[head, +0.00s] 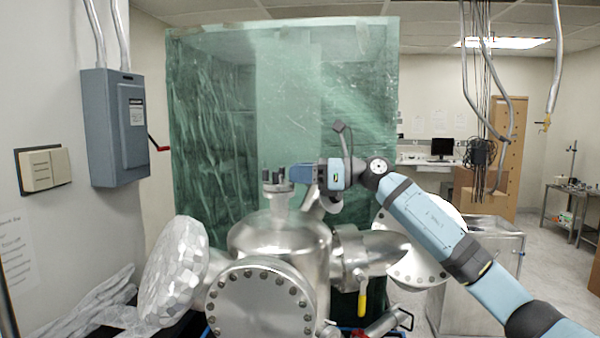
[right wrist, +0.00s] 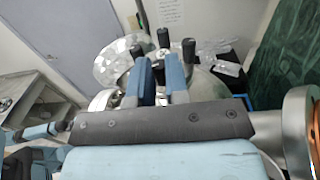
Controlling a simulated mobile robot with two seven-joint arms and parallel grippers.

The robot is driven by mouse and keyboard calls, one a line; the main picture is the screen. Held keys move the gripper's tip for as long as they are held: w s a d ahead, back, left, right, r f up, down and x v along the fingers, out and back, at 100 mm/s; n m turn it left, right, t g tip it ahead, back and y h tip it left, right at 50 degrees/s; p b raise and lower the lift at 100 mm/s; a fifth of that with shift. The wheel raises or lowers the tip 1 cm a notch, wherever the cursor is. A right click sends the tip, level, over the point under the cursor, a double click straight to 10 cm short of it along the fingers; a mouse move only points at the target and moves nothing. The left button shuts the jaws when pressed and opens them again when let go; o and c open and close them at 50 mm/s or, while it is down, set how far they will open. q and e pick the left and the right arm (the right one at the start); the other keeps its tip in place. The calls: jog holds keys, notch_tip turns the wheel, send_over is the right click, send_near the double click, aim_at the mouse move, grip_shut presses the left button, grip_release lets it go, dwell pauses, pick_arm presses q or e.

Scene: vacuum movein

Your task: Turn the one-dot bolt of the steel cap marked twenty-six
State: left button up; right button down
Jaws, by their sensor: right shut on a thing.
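The steel chamber (head: 280,238) stands in the middle of the head view. A small steel cap (head: 278,188) with upright dark bolts sits on its top neck. My right gripper (head: 287,175) reaches in from the right, level over this cap. In the right wrist view its two blue fingers (right wrist: 159,78) are shut on a dark bolt, which is mostly hidden between them. Other black bolts (right wrist: 189,51) stand upright around it. I cannot read a number on the cap or the dots on any bolt. My left gripper is not in view.
A large round flange (head: 262,303) faces forward below the cap. A foil-wrapped port (head: 175,270) is at the left, and a side flange with a yellow-handled valve (head: 362,299) is at the right. A green translucent curtain (head: 210,120) hangs behind. A grey wall box (head: 115,128) is at the left.

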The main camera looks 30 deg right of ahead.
jog(key=shift+s+a+r+m+t+h+p, duration=0.1)
jog(key=shift+m+t+h+p, duration=0.55)
jog(key=shift+m+t+h, duration=0.15)
jog(key=shift+s+a+r+m+t+h+p, duration=0.1)
jog(key=shift+m+t+h+p, duration=0.55)
jog(key=shift+t, duration=0.25)
jog(key=shift+f+m+t+h, duration=0.1)
jog(key=shift+m+t+h, duration=0.15)
jog(key=shift+t+h, duration=0.25)
jog(key=shift+s+a+f+m+t+h, duration=0.1)
jog(key=shift+a+f+m+t+h, duration=0.1)
jog(key=shift+m+t+h, duration=0.4)
jog(key=m+h+b, duration=0.2)
jog(key=h+b, duration=0.1)
jog(key=b, duration=0.1)
jog(key=m+t+h+b, duration=0.1)
jog(key=m+h+b, duration=0.1)
jog(key=h+b, duration=0.1)
jog(key=m+t+h+b, duration=0.1)
jog(key=m+h+b, duration=0.1)
jog(key=b, duration=0.4)
jog(key=shift+s+a+f+m+h, duration=0.2)
jog(key=shift+a+m+h, duration=0.15)
jog(key=shift+h, duration=0.4)
jog(key=shift+w+r+h+b, duration=0.1)
jog(key=shift+h+b, duration=0.35)
jog(key=shift+h, duration=0.05)
jog(key=shift+r+m, duration=0.1)
jog(key=shift+m, duration=0.15)
